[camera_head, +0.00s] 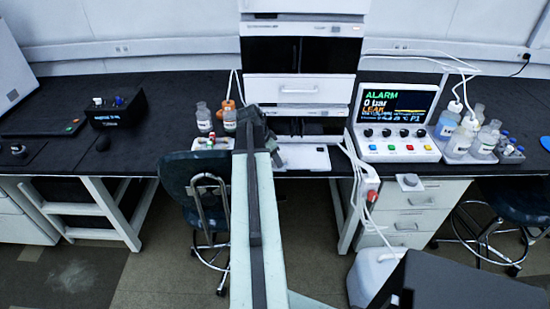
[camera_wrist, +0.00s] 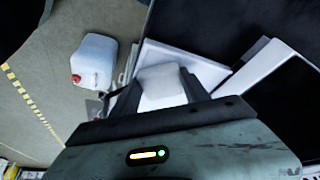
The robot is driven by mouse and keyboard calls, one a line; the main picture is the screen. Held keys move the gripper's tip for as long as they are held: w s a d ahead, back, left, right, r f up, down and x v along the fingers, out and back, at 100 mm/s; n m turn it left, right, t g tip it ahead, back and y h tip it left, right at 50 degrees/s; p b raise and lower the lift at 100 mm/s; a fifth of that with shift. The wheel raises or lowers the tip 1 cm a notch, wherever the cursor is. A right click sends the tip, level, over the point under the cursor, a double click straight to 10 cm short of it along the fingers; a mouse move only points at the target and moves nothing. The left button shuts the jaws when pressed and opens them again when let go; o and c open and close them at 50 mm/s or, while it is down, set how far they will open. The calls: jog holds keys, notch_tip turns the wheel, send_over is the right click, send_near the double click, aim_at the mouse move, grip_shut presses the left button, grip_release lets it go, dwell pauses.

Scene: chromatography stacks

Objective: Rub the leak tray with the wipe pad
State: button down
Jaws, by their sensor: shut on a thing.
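The leak tray (camera_head: 308,158) is a white, shallow tray at the foot of the instrument stack, at the bench's front edge. In the wrist view its white surface (camera_wrist: 210,70) lies behind and around my gripper's fingers. My gripper (camera_wrist: 160,95) is shut on the wipe pad (camera_wrist: 162,80), a white block between the dark fingers. The pad is over the tray; whether it touches the tray I cannot tell. In the head view my arm hides the tray's left part, and the pad cannot be made out.
The instrument stack (camera_head: 300,60) rises behind the tray. A control box (camera_head: 400,145) with a screen reading ALARM, 0 bar, LEAK stands to its right. Bottles (camera_head: 204,117) stand left of the tray. A white canister (camera_wrist: 95,60) stands on the floor, and a chair (camera_head: 190,170) is below the bench.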

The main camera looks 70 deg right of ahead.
jog(key=shift+r+p, duration=2.9)
jog(key=shift+r, duration=0.1)
jog(key=shift+r, duration=0.1)
notch_tip(320, 180, up, 3)
jog(key=p, duration=0.3)
jog(key=shift+s, duration=0.1)
